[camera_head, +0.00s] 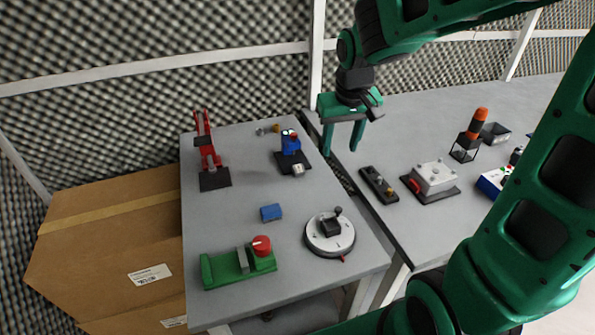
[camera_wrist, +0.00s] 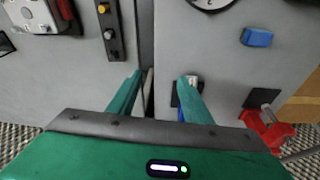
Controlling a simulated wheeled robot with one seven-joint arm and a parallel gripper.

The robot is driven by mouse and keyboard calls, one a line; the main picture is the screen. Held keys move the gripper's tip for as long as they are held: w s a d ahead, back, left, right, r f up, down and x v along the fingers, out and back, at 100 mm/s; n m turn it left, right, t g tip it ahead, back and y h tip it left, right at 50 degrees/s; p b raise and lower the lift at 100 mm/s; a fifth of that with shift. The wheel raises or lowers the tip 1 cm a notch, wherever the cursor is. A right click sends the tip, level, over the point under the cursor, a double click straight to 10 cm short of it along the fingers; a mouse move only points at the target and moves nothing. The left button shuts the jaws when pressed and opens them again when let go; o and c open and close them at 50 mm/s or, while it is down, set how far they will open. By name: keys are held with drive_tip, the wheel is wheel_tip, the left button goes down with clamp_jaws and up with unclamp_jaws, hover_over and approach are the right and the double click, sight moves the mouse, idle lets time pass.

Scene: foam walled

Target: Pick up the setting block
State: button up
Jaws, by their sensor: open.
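A small blue block (camera_head: 271,212), which I take to be the setting block, lies on the left grey table between the green vise and the blue device. In the wrist view the blue block (camera_wrist: 257,37) lies at the upper right, apart from my gripper. My green gripper (camera_head: 341,150) is open and empty, fingers pointing down, above the seam between the two tables. Its fingers also show in the wrist view (camera_wrist: 160,76), one on each side of the seam, with nothing between them.
The left table (camera_head: 240,140) carries a green vise (camera_head: 238,267) with a red knob, a round dial plate (camera_head: 329,236), a blue device (camera_head: 290,144) and a red stand (camera_head: 208,155). The right table holds a switch panel (camera_head: 379,185) and a grey box (camera_head: 433,178). Cardboard boxes (camera_head: 110,240) stand left.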

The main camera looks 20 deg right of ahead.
drive_tip(key=w+a+f+n, duration=0.1)
drive_tip(key=w+a, duration=0.4)
drive_tip(key=a, duration=0.2)
drive_tip(key=y, duration=0.1)
hover_over(299, 167)
drive_tip(key=s, duration=0.2)
drive_tip(key=shift+t, duration=0.3)
drive_tip(key=f, duration=0.5)
drive_tip(key=shift+w+d+f, duration=0.15)
drive_tip(key=shift+d+f, duration=0.15)
drive_tip(key=shift+f, duration=0.1)
drive_tip(key=shift+a+x, duration=0.15)
drive_tip(key=shift+x, duration=1.05)
drive_tip(key=shift+a+x, duration=0.15)
drive_tip(key=shift+x, duration=1.05)
clamp_jaws()
